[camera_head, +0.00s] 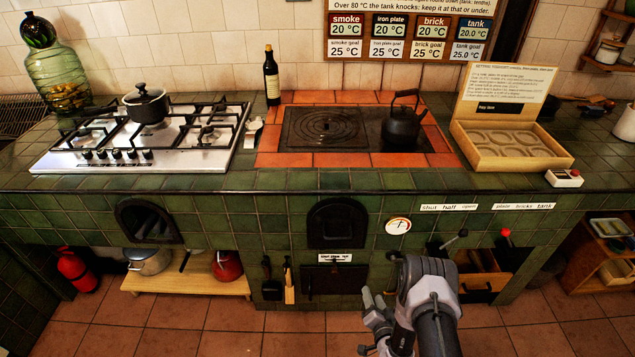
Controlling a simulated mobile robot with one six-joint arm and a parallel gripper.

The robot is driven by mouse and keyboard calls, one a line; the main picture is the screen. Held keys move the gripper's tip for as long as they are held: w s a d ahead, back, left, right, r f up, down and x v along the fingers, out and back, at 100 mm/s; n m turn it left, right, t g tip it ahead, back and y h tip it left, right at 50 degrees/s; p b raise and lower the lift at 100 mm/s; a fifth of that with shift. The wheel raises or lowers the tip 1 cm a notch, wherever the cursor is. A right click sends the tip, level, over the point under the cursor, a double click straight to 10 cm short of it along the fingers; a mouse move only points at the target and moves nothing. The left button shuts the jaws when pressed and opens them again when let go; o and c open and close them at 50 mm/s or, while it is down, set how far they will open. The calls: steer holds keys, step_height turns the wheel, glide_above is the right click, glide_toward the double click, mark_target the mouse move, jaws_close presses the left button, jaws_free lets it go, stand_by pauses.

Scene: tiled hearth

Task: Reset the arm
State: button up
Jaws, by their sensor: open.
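My arm rises from the bottom of the picture in front of the green tiled hearth (270,215). My gripper (366,322) is at the arm's left side, low over the floor. It is open, and nothing shows between its fingers. It is apart from the hearth front. My arm hides part of the hearth front and the floor behind it.
On the hearth top are a gas hob (150,140), a dark kettle (403,122), a bottle (272,78) and an open wooden box (510,148). Levers with a red knob (505,233) stick out right of my arm. The floor (210,325) at left is clear.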

steer(key=w+d+r+g+h, duration=0.1)
steer(key=w+r, duration=0.3)
steer(key=r, duration=0.3)
steer(key=w+d+r, duration=0.1)
steer(key=w+r, duration=0.2)
steer(key=r, duration=0.4)
steer(key=w+d+r+g+h, duration=0.1)
steer(key=w+d+r, duration=0.1)
steer(key=w+r, duration=0.35)
steer(key=s+a+r+g, duration=0.1)
steer(key=s+r, duration=0.2)
steer(key=r, duration=0.5)
steer(key=s+a+r, duration=0.1)
steer(key=s+r, duration=0.1)
steer(key=r, duration=0.6)
steer(key=s+a+r+n+g+y, duration=0.1)
steer(key=s+a+r+g, duration=0.1)
steer(key=s+r, duration=0.6)
steer(key=s+a+r+n+g, duration=0.1)
steer(key=s+a+r, duration=0.2)
steer(key=s+r, duration=0.55)
steer(key=s+a+g+y, duration=0.1)
steer(key=s+a, duration=0.1)
steer(key=s, duration=0.7)
steer(key=s+a+n+g+y, duration=0.1)
steer(key=s+a, duration=0.1)
steer(key=s, duration=0.8)
steer(key=shift+s+a+f, duration=0.3)
steer(key=shift+a, duration=0.05)
